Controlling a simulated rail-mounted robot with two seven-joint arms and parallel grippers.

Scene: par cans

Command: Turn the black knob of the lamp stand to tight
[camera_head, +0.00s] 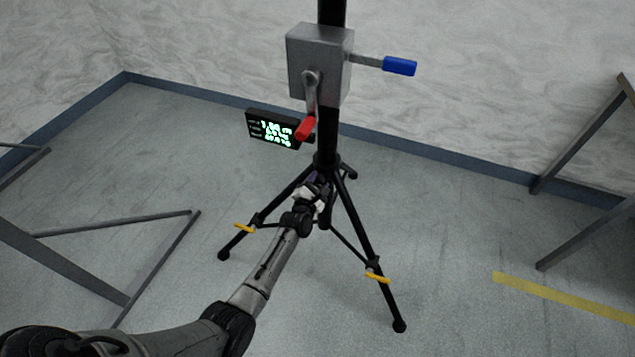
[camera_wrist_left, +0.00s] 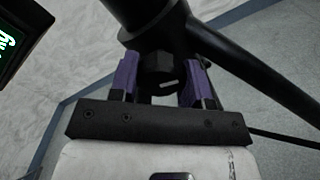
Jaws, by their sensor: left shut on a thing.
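The lamp stand (camera_head: 327,140) is a black tripod with a grey box on its column. The black knob (camera_wrist_left: 160,72) sits at the stand's collar in the left wrist view, with a pale mark on its face. My left gripper (camera_wrist_left: 160,82) has purple fingers, one on each side of the knob, and is shut on it. In the head view my left gripper (camera_head: 316,190) reaches the stand just below where the legs meet, and the knob is hidden there. My right gripper is not in view.
The grey box (camera_head: 320,62) carries a red-handled crank (camera_head: 306,128) and a blue handle (camera_head: 399,66). A small display (camera_head: 273,129) with green text hangs left of the column. Yellow levers (camera_head: 377,277) stick out from the legs. Grey metal frames stand at both sides.

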